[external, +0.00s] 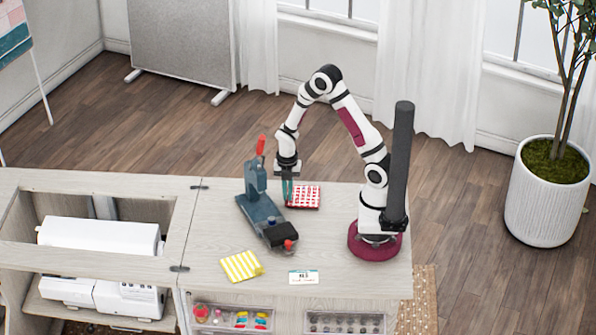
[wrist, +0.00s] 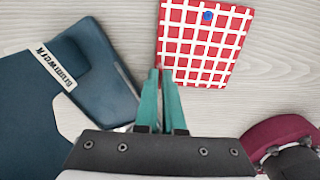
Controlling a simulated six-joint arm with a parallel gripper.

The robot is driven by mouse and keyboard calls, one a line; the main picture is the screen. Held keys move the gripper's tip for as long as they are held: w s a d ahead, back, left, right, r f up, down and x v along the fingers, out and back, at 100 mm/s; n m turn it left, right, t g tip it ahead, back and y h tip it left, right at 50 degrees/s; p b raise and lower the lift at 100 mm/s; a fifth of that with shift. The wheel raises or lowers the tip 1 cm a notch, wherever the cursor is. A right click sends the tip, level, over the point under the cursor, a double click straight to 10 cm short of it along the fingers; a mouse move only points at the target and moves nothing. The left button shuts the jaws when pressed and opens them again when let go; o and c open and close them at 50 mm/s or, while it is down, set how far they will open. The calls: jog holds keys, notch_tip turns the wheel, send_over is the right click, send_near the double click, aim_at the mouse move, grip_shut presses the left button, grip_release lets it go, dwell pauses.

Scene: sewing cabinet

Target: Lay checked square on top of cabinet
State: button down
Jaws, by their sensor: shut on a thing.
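The checked square (external: 305,196), red and white with a blue dot, is at the back of the cabinet top (external: 215,222). It also shows in the wrist view (wrist: 205,45), at the top. My gripper (external: 287,198) points down at the square's left side. In the wrist view its teal fingers (wrist: 161,75) are close together, shut on the square's lower left corner area. The fingertips hide part of the grip. I cannot tell whether the square lies flat on the top or is slightly raised.
A dark blue press tool (external: 262,215) with a red handle stands just left of my gripper. A yellow striped square (external: 241,266) and a small white card (external: 303,277) lie near the front. A sewing machine (external: 100,237) sits in the open left bay.

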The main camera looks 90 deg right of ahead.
jog(key=shift+f, duration=0.45)
dwell(1.4)
jog(key=c, duration=0.9)
grip_release()
jog(key=shift+c, duration=0.2)
notch_tip(320, 180, up, 16)
jog(key=shift+f, duration=0.1)
jog(key=s+a+r+m+y, duration=0.1)
jog(key=s+a+r+m, duration=0.1)
jog(key=s+a+m, duration=0.5)
jog(key=s+a+r+m, duration=0.2)
jog(key=s+a+m, duration=0.6)
jog(key=a+m, duration=0.4)
jog(key=m, duration=0.4)
jog(key=shift+s+a+r+y, duration=0.2)
jog(key=shift+a+r+y, duration=0.05)
jog(key=shift+a+y, duration=0.15)
